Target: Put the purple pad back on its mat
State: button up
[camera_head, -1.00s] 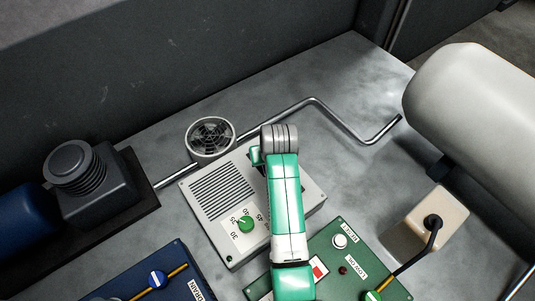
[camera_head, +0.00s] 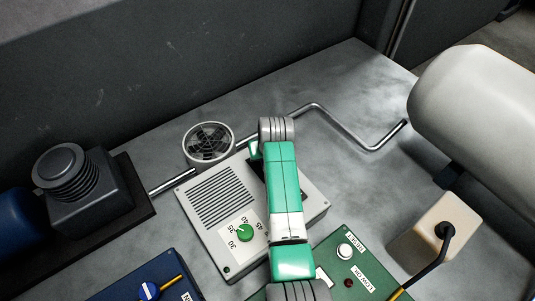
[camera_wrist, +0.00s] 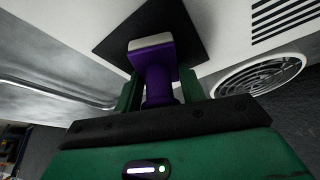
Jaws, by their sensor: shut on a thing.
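The purple pad (camera_wrist: 158,78) has a pale end face and shows in the wrist view between the green fingers of my gripper (camera_wrist: 160,92). My gripper is shut on it. A dark square mat (camera_wrist: 112,45) lies beyond the pad against a pale surface. The pad's pale end overlaps the mat in the picture; whether they touch I cannot tell.
A pale box (camera_head: 203,222) with slots and a green knob (camera_head: 244,232) sits under my arm. A round fan (camera_head: 208,144) and a bent pipe (camera_head: 345,135) lie behind it. A green panel (camera_head: 345,262), a blue panel (camera_head: 125,290) and a white cylinder (camera_head: 480,100) are nearby.

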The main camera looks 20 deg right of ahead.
jog(key=o, duration=1)
jog(key=shift+f, duration=0.1)
jog(key=p+v, duration=0.5)
jog(key=v, duration=0.7)
